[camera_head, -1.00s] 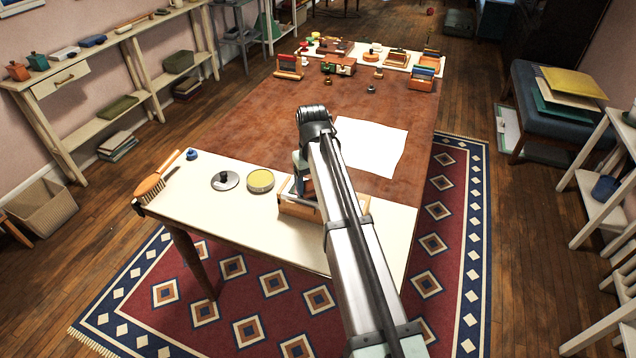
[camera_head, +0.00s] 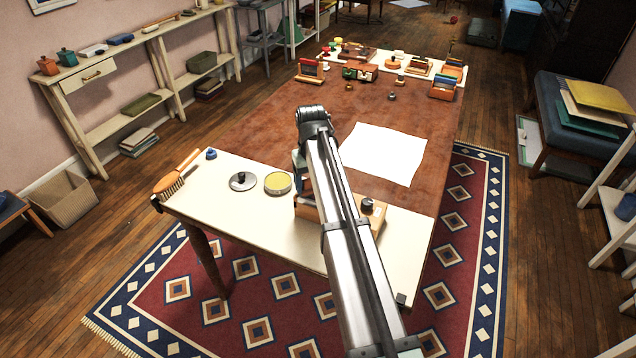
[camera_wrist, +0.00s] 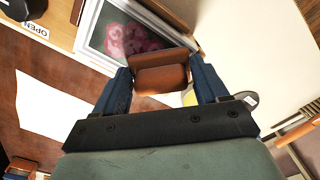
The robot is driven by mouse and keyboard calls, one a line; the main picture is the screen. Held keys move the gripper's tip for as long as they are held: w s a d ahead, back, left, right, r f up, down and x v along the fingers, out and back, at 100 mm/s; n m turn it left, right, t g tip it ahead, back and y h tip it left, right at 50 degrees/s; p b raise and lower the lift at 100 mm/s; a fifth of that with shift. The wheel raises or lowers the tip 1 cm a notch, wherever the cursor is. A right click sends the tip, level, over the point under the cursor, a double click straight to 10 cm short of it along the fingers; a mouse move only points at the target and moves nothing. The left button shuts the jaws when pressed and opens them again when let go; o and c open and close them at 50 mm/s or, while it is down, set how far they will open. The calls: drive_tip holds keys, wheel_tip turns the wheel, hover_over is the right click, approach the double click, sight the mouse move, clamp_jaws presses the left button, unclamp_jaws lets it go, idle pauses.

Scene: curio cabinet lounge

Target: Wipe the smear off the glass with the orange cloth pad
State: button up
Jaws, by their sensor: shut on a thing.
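My gripper (camera_wrist: 160,76) shows in the wrist view, its two blue fingers shut on the orange-brown cloth pad (camera_wrist: 161,80). Beyond the pad lies a pale-framed glass pane (camera_wrist: 115,38) with pink-red blotches visible on or under it. I cannot tell the smear from the picture there. The pad and its brown upper part hide part of the pane, and I cannot tell whether the pad touches it. In the head view my arm hides the gripper, the pad and the glass.
A wooden piece (camera_head: 307,207) shows beside my arm on the cream table end. A white sheet (camera_head: 384,152) lies on the clear brown tabletop.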

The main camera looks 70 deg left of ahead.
idle(0.3)
drive_tip(key=shift+r, duration=3)
drive_tip(key=shift+r, duration=0.1)
drive_tip(key=shift+r, duration=1.4)
